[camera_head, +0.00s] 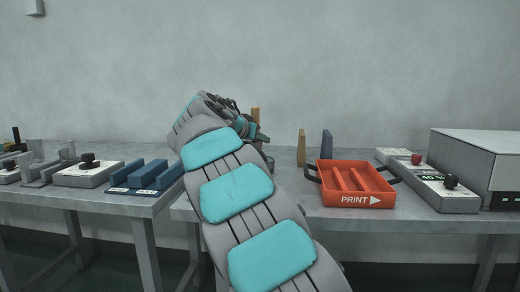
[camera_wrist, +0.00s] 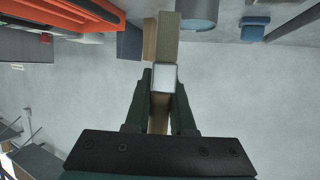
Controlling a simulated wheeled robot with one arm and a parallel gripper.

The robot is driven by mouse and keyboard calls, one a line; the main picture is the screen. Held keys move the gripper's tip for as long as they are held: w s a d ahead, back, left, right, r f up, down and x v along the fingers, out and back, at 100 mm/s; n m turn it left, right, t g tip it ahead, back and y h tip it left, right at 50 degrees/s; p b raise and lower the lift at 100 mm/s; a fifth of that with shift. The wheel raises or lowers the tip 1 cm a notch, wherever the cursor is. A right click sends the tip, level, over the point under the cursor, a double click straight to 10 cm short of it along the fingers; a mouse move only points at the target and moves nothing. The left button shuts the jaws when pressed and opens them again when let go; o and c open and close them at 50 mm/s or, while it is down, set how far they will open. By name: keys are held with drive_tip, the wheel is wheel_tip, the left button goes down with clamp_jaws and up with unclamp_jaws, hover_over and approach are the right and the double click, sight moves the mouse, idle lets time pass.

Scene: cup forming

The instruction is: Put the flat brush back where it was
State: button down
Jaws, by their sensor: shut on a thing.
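My gripper (camera_head: 260,136) is up over the table, past my arm, and partly hidden by it. In the wrist view my gripper (camera_wrist: 160,85) is shut on a tan bar with a pale square part, which I take to be the flat brush (camera_wrist: 168,38). In the head view a tan piece of the brush (camera_head: 255,115) rises above my fingers. The brush looks clear of the table. I cannot make out its bristles.
An orange PRINT tray (camera_head: 350,199) stands right of my gripper. A tan upright block (camera_head: 301,147) and a blue-grey upright block (camera_head: 326,145) stand behind it. A grey-blue cylinder (camera_wrist: 198,12) is close to the brush. Control boxes (camera_head: 440,190) are far right; a blue fixture (camera_head: 146,177) is left.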

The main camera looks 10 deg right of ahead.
sight(260, 154)
drive_tip(key=shift+w+d+f, duration=0.1)
drive_tip(key=shift+w+f, duration=0.1)
drive_tip(key=shift+f, duration=0.7)
drive_tip(key=shift+w+f, duration=0.15)
drive_tip(key=shift+f, duration=0.75)
drive_tip(key=shift+f+b, duration=0.6)
drive_tip(key=shift+b, duration=0.1)
drive_tip(key=c, duration=0.8)
unclamp_jaws()
drive_tip(key=shift+o, duration=0.2)
